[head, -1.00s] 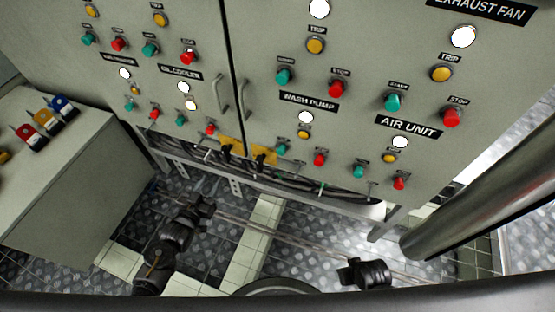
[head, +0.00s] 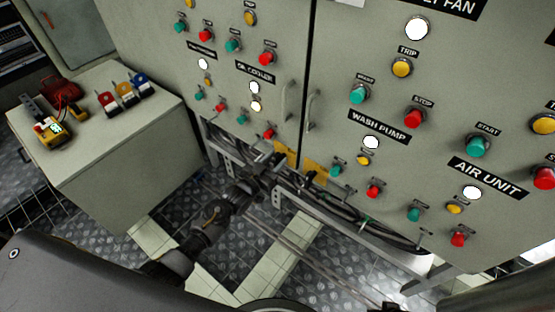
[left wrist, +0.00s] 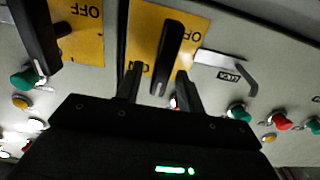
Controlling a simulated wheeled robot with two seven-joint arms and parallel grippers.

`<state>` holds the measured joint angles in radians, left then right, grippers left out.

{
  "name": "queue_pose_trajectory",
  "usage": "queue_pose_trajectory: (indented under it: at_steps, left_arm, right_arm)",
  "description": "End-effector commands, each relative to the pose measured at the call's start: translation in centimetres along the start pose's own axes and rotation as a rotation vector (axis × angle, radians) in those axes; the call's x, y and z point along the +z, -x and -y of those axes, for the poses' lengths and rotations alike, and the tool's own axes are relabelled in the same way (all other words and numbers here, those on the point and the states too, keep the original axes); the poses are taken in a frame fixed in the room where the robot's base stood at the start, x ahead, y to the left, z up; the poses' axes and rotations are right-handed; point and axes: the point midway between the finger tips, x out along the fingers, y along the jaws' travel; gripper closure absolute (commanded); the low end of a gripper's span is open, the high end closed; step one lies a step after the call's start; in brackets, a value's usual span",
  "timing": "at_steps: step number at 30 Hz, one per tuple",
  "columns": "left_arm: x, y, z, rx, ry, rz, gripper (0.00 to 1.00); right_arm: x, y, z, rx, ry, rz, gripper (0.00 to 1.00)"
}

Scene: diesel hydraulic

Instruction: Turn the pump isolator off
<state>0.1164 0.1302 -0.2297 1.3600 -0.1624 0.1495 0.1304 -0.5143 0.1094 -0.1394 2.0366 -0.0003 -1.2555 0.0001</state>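Two yellow isolator plates sit low on the grey cabinet, either side of the door gap: a left one (head: 284,152) and a right one (head: 315,169). No readable label says which is the pump isolator. My left gripper (head: 272,163) is at the left plate and hides its handle in the head view. In the left wrist view, picture inverted, a black handle (left wrist: 168,52) stands on a yellow plate, in line with the gap between my open fingers (left wrist: 158,88). Contact cannot be told. The other black handle (left wrist: 36,42) is at the left. A dark sliver, probably my right gripper (head: 388,306), shows at the bottom edge.
Start and stop buttons surround the plates, including a red button (head: 373,191) and a green one (head: 336,170). Cables (head: 350,215) hang below the cabinet. A grey bench (head: 120,150) with padlock-like items and a yellow meter (head: 52,130) stands left. Tiled floor lies below.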

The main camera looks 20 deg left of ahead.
Motion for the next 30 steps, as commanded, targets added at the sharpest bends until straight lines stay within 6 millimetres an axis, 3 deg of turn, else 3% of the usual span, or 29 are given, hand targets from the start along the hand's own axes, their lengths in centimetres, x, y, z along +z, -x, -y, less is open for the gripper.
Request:
queue_pose_trajectory:
  at_steps: [4,13,22,30]
  left_arm:
    - [0.03,-1.06,-0.04,0.000,0.000,0.000,0.62]
    - [0.02,-1.25,-0.05,0.000,0.000,0.001,0.62]
    - [0.02,-1.23,-0.04,0.000,0.000,0.001,1.00]
    - [-0.02,-1.23,0.01,0.000,0.017,0.001,1.00]
  right_arm:
    - [0.01,0.28,0.01,0.000,-0.001,0.002,1.00]
    - [-0.33,0.69,-0.05,0.001,-0.001,-0.009,1.00]
    - [-0.15,0.52,-0.08,0.001,-0.002,-0.003,1.00]
    - [-0.12,0.51,-0.10,0.002,-0.001,-0.002,1.00]
